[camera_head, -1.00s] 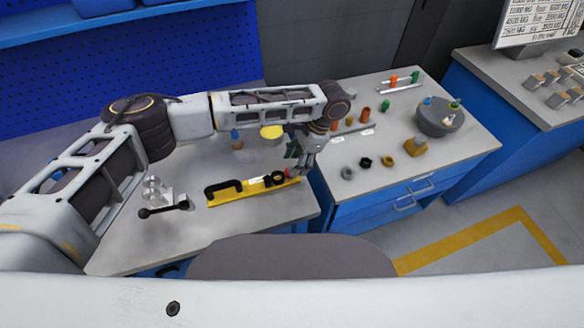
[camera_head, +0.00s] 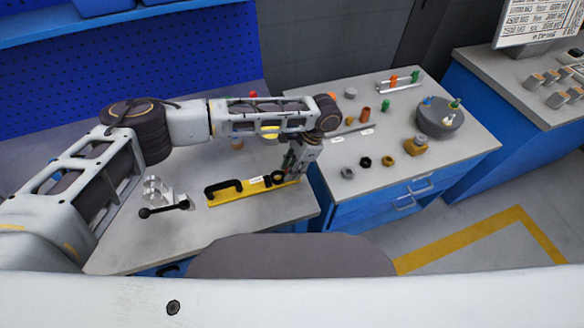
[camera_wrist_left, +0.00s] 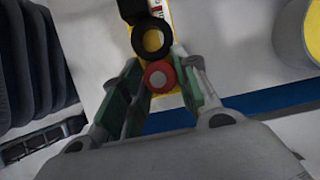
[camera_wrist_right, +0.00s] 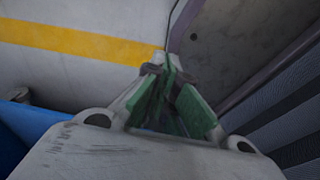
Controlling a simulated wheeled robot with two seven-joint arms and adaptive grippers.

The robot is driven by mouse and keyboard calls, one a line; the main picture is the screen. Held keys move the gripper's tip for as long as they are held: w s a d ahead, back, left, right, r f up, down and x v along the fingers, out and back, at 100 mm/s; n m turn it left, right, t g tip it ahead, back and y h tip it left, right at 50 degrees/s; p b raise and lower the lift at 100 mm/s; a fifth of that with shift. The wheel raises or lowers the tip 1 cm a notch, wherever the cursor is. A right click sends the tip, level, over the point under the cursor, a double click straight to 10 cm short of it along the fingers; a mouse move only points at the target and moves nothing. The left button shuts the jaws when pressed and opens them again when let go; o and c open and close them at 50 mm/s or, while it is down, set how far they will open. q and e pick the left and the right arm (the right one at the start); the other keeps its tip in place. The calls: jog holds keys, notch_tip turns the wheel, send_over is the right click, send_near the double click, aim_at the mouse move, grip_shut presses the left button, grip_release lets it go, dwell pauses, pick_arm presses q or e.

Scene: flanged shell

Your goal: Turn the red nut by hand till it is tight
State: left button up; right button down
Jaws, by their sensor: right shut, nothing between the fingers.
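The red nut (camera_wrist_left: 159,76) is at the end of a yellow bar, beside a black ring (camera_wrist_left: 152,37), in the left wrist view. My left gripper (camera_wrist_left: 162,73) has its fingertips on either side of the nut, very near its edges; whether they press on it I cannot tell. In the head view the left gripper (camera_head: 293,178) reaches down at the right end of the yellow bar (camera_head: 228,198), and the nut is hidden or too small to make out. My right gripper (camera_wrist_right: 168,68) is shut and empty in the right wrist view, away from the bench.
A yellow-topped round container (camera_wrist_left: 312,30) is near the left gripper. The right-hand table (camera_head: 370,195) holds several loose nuts and a grey round holder (camera_head: 440,122).

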pick_arm(q)
jog(key=shift+c, duration=1.2)
jog(key=shift+m+p, duration=0.3)
jog(key=shift+p, duration=0.1)
jog(key=shift+r+m+p, duration=0.1)
jog(key=shift+m+p, duration=0.3)
jog(key=shift+p, duration=0.05)
jog(key=shift+m+t+p, duration=0.6)
jog(key=shift+m+p, duration=0.15)
jog(key=shift+m, duration=0.15)
jog(key=o, duration=1)
jog(key=shift+v, duration=5.9)
pick_arm(e)
jog(key=shift+s+a+r, duration=0.35)
jog(key=shift+a+r, duration=0.15)
jog(key=shift+r, duration=0.25)
jog(key=shift+s+a+r, duration=0.3)
jog(key=shift+a+r, duration=0.2)
jog(key=shift+r, duration=0.25)
pick_arm(q)
jog(key=shift+d, duration=0.1)
pick_arm(e)
jog(key=c, duration=2.2)
grip_release()
